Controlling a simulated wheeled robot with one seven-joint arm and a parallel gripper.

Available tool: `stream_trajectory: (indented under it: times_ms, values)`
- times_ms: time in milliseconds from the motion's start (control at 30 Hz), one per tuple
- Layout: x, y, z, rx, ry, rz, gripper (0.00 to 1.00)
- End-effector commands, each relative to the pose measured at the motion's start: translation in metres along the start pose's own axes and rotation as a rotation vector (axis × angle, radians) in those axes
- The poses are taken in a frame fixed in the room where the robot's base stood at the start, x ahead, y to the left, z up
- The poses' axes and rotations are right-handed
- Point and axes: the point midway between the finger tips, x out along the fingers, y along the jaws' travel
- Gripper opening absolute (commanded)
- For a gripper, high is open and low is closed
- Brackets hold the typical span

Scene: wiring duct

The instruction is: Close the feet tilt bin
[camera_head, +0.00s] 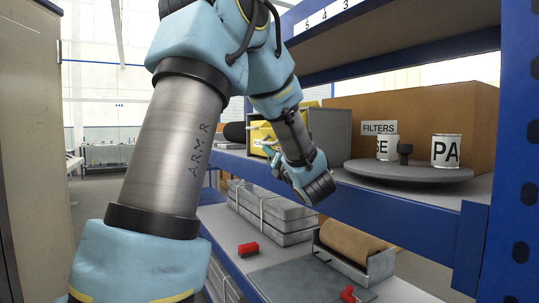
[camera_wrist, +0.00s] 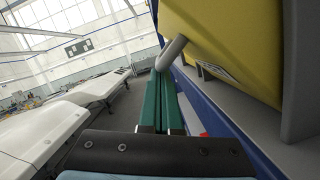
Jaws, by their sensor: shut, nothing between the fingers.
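The feet tilt bin looks to be the yellow bin (camera_head: 262,138) on the middle shelf, with a white label only partly readable behind my arm. In the wrist view its yellow body (camera_wrist: 228,40) fills the upper right and leans out from a grey side panel (camera_wrist: 301,70). A grey rounded bar (camera_wrist: 172,52) juts from the bin close to my fingertips; I cannot tell whether they touch. My gripper (camera_wrist: 161,78) has its green fingers together and empty, below and beside the bin. In the head view my arm hides much of the bin.
A round grey turntable (camera_head: 408,172) with two white cans stands right of the bin, before a cardboard box (camera_head: 460,110) and a FILTERS sign. A blue upright (camera_head: 515,150) bounds the right.

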Motion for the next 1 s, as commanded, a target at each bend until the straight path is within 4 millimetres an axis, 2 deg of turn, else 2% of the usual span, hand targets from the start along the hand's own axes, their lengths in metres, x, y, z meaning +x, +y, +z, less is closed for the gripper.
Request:
stream_trajectory:
  times_ms: [467,1000]
  values:
    - [0.002,0.000,0.008,0.069,-0.002,-0.017,0.00]
    - [0.008,-0.004,0.032,0.310,-0.002,-0.077,0.00]
